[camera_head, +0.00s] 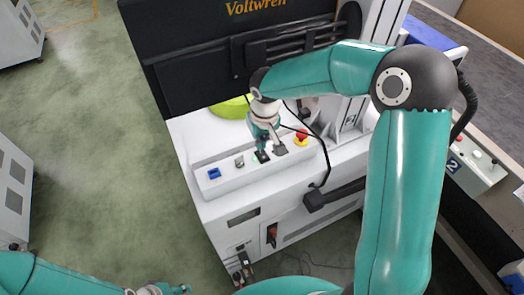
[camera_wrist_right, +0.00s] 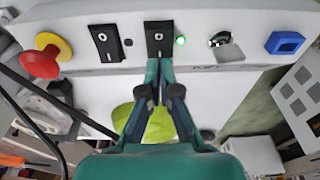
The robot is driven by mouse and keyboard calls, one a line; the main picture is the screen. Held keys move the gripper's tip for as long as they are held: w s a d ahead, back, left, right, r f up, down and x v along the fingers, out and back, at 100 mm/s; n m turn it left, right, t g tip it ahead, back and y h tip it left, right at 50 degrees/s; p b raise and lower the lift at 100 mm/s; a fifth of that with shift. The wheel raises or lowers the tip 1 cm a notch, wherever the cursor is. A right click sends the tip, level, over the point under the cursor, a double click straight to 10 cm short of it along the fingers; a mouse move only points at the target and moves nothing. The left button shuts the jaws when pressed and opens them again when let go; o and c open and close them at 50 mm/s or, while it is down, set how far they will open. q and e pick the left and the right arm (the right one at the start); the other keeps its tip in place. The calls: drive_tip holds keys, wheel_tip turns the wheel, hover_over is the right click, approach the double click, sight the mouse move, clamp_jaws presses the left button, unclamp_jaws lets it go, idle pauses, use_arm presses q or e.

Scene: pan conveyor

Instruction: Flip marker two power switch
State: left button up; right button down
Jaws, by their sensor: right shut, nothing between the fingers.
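Two black rocker switches sit on the white control panel of the machine. In the right wrist view one switch (camera_wrist_right: 160,36) is straight ahead, with a lit green lamp (camera_wrist_right: 181,41) beside it, and the other switch (camera_wrist_right: 107,43) is to its left. My right gripper (camera_wrist_right: 160,64) is shut and empty, its fingertips at the lower edge of the switch by the lamp. I cannot tell whether they touch it. In the head view my right gripper (camera_head: 268,146) is over the panel. My left gripper (camera_head: 180,289) shows only partly at the bottom edge.
The panel also holds a red emergency button (camera_head: 302,135) on yellow, a key switch (camera_head: 239,161) and a blue socket (camera_head: 214,173). A white box marked 2 (camera_head: 470,165) stands at the right.

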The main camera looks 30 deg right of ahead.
sight(261, 152)
drive_tip(key=shift+r+p, duration=1.45)
drive_tip(key=shift+r, duration=1.05)
use_arm(q)
wheel_tip(261, 152, up, 3)
drive_tip(key=shift+r, duration=0.1)
drive_tip(key=shift+s, duration=0.1)
use_arm(e)
drive_tip(key=shift+f, duration=0.1)
